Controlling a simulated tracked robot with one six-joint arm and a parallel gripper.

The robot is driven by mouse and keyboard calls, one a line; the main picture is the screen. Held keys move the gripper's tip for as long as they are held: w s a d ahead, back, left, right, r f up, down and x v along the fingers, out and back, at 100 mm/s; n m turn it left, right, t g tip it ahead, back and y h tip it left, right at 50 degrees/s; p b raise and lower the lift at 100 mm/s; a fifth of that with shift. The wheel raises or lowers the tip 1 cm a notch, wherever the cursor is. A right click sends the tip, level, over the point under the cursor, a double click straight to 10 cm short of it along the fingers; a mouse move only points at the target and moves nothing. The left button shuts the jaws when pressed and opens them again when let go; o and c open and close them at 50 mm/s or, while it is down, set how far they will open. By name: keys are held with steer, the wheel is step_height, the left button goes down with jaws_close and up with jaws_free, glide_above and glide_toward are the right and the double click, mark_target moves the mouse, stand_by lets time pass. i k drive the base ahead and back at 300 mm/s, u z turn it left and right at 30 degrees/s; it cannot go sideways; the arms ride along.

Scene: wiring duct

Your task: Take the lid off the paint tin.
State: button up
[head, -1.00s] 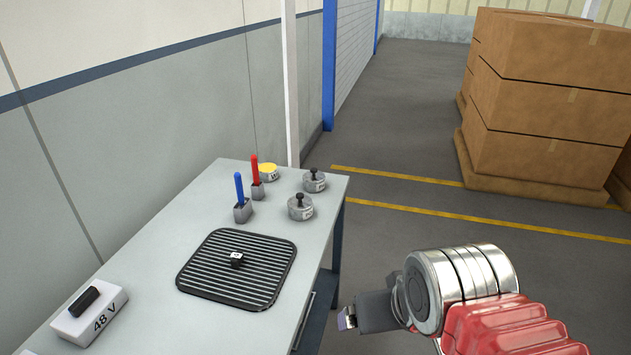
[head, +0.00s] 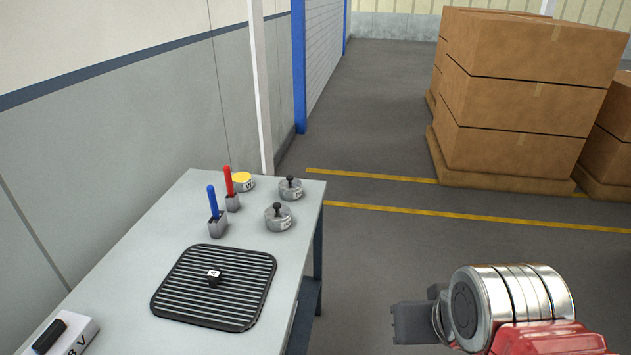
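My gripper (head: 398,323) is at the lower right, off the table's right side and well apart from all the tins. It looks empty; its finger opening does not show clearly.
A blue-handled tool (head: 213,202) and a red-handled tool (head: 228,181) stand in grey holders beside the yellow-topped tin. A ribbed black mat (head: 180,293) with a small black-and-white block (head: 214,274) lies nearer. A white 48 V box (head: 80,340) is front left. Box stacks (head: 530,90) stand far off.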

mark_target(290, 184)
steer(key=z, duration=1.1)
steer(key=i, duration=2.3)
steer(key=u, duration=1.3)
